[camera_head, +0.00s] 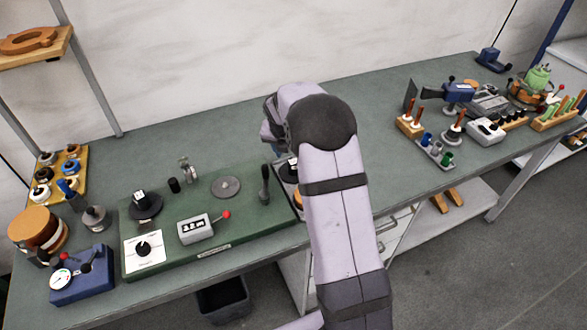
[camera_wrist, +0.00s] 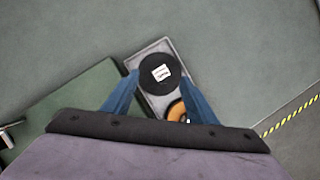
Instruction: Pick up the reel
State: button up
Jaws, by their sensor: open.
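In the wrist view, a black round reel (camera_wrist: 157,84) with a white label on top lies in a grey tray (camera_wrist: 148,50). An orange-rimmed round item (camera_wrist: 176,111) sits below it in the same tray, partly hidden by a finger. My gripper (camera_wrist: 159,76) is open; its two blue fingers show on either side of the black reel, and no grip on it is visible. Height above it is hard to tell. In the head view, my arm hides most of the tray area; a dark round item (camera_head: 289,172) shows at its left edge, and my blue gripper (camera_head: 269,134) is mostly hidden.
A green board (camera_head: 245,232) carries a labelled black spool (camera_head: 146,204), a counter box (camera_head: 195,228) and a disc (camera_head: 226,187). A black-handled upright tool (camera_head: 265,184) stands beside the tray. Bench behind is clear; racks and tools fill the right end.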

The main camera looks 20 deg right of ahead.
jog(key=shift+s+p+x, duration=0.15)
jog(key=shift+p+x, duration=0.3)
jog(key=shift+x, duration=0.8)
jog(key=shift+s+p+x, duration=0.1)
jog(key=shift+p+x, duration=0.35)
jog(key=shift+x, duration=0.8)
jog(key=c, duration=1.2)
notch_tip(320, 180, up, 10)
jog(key=shift+a+f+b, duration=0.1)
jog(key=shift+b, duration=1.15)
jog(key=a+n+b, duration=0.1)
jog(key=a+n, duration=0.1)
jog(key=a, duration=0.5)
jog(key=a+n+y+b, duration=0.1)
jog(key=a+n+b, duration=0.1)
jog(key=a, duration=0.5)
jog(key=a+n+y+b, duration=0.1)
jog(key=a+b, duration=0.1)
jog(key=a, duration=0.6)
jog(key=shift+s+n+t, duration=0.15)
jog(key=shift+n+t, duration=0.25)
